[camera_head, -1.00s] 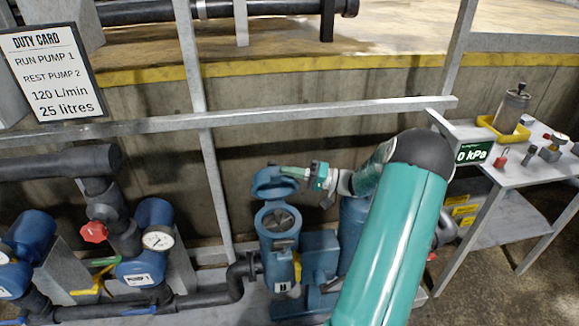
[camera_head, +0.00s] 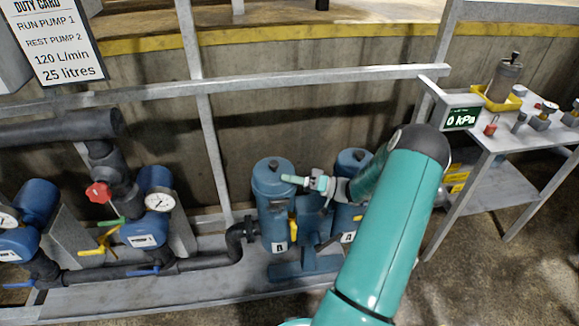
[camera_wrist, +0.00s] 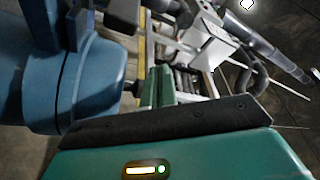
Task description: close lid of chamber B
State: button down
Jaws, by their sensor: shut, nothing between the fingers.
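Chamber B (camera_head: 275,222) is a blue upright cylinder marked B in the head view. Its round blue lid (camera_head: 268,176) lies down over the top, with no opening visible. My gripper (camera_head: 290,180) is shut and empty, with its green fingers pointing left at the right side of the lid. I cannot tell whether the fingertips touch it. In the wrist view the shut green fingers (camera_wrist: 160,86) stand just right of a large blue rounded body (camera_wrist: 75,80), apparently the chamber.
Chamber A (camera_head: 350,215) stands right of chamber B, partly behind my arm. A grey rail (camera_head: 300,84) runs behind. Pumps and black pipes (camera_head: 150,270) are at the left. A grey table (camera_head: 535,130) with a yellow tray (camera_head: 505,103) is at the right.

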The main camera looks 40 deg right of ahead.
aim_at(291, 188)
jog(key=shift+s+a+f, duration=0.1)
jog(key=shift+s+f, duration=0.15)
jog(key=shift+f, duration=0.2)
jog(key=shift+s+a+f, duration=0.1)
jog(key=shift+s+f, duration=0.1)
jog(key=shift+f, duration=0.2)
jog(key=shift+s+a+f, duration=0.15)
jog(key=shift+a+f, duration=0.05)
jog(key=shift+f, duration=0.55)
jog(key=shift+r, duration=0.15)
jog(key=s+a+r, duration=0.8)
jog(key=s+r, duration=0.3)
jog(key=r, duration=0.1)
jog(key=shift+a+r, duration=0.2)
jog(key=shift+r, duration=0.2)
jog(key=shift+a, duration=0.1)
